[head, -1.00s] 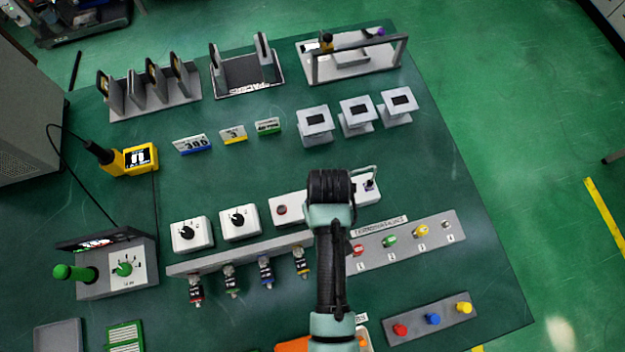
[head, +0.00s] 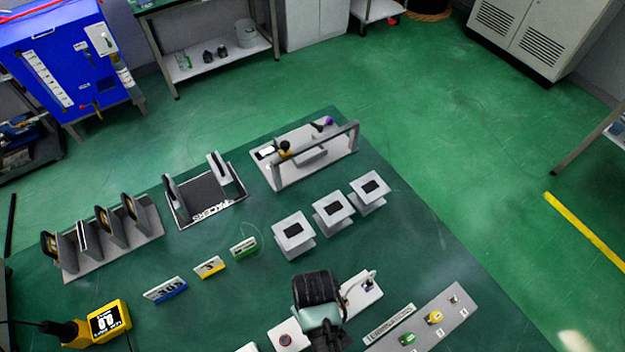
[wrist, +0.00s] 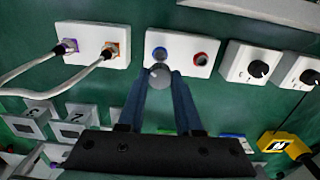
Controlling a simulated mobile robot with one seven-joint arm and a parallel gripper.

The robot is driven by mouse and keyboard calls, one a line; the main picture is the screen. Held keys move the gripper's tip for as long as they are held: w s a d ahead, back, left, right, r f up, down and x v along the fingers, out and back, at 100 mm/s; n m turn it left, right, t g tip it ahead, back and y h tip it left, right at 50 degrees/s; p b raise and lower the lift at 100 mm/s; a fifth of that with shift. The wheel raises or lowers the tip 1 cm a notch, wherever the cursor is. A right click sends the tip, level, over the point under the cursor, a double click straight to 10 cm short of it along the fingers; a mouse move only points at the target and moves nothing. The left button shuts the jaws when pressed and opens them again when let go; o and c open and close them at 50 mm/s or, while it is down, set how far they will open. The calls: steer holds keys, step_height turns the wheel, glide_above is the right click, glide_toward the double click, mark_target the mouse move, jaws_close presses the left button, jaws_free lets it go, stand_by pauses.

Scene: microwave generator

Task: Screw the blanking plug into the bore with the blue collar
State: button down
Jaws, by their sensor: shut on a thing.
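In the wrist view a white box (wrist: 180,42) carries the bore with the blue collar (wrist: 159,53) and a red-collared bore (wrist: 201,59). My gripper (wrist: 160,80) is shut on the blanking plug (wrist: 160,74), a grey round piece between the fingertips. The plug appears right at the near edge of the blue collar; I cannot tell whether it touches or is seated. In the head view the red-collared bore (head: 286,340) shows beside my arm. My wrist hides the blue collar, and the fingers and plug are not seen there.
A white box (wrist: 90,44) with two cables plugged in stands next to the bore box. Dial boxes (wrist: 251,67) stand on its other side. A yellow-cased device (wrist: 286,147) and grey stands (head: 293,236) are nearby. The table between the stands and signs is fairly clear.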

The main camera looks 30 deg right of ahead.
steer(key=shift+f, duration=0.15)
step_height(320, 180, down, 6)
steer(key=b, duration=0.6)
steer(key=shift+r, duration=0.2)
steer(key=shift+r+p, duration=0.1)
steer(key=shift+p, duration=0.65)
stand_by(1.5)
steer(key=shift+f+b, duration=0.35)
steer(key=shift+f, duration=0.2)
stand_by(0.4)
steer(key=c, duration=0.5)
jaws_free()
step_height(320, 180, up, 13)
steer(key=shift+b, duration=0.3)
